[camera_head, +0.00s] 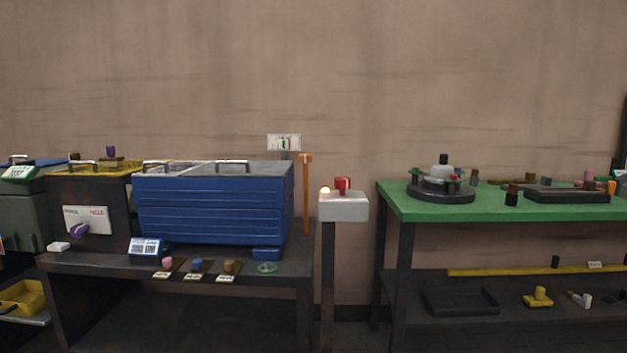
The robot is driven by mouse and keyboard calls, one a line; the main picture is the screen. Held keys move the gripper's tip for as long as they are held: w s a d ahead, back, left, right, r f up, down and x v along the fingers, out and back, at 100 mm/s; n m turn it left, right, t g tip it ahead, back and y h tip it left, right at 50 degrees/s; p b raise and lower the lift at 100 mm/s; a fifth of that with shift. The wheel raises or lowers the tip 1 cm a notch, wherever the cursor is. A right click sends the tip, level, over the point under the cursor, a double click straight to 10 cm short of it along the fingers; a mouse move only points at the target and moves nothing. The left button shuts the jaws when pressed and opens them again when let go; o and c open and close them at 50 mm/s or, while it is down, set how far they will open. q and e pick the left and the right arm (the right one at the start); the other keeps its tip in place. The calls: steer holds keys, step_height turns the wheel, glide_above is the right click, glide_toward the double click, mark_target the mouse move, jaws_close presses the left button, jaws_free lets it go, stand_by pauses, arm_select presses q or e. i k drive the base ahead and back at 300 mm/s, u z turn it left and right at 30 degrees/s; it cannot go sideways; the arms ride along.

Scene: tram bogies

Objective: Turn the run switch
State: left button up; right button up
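No part of the view is clearly readable as a run switch. A red knob-like part (342,184) stands on a pale grey box (343,207) on a dark post, beside a small glowing lamp (325,190). A purple knob (79,231) sits at the lower edge of a white plate (88,219) with two labels, on the dark front left of the blue cabinet. The label text is too small to read surely. Neither of my grippers shows in the head view.
A blue ribbed cabinet (213,207) stands on a dark bench (285,266), with several small coloured pieces along its front. A green-topped table (418,210) with parts stands at the right. An orange upright bar (306,190) is between the cabinet and the post.

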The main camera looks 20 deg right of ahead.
mark_target(342, 183)
steer(key=u, duration=0.15)
steer(key=i, duration=0.7)
steer(key=z, duration=0.65)
steer(key=i, duration=0.45)
steer(key=z, duration=0.5)
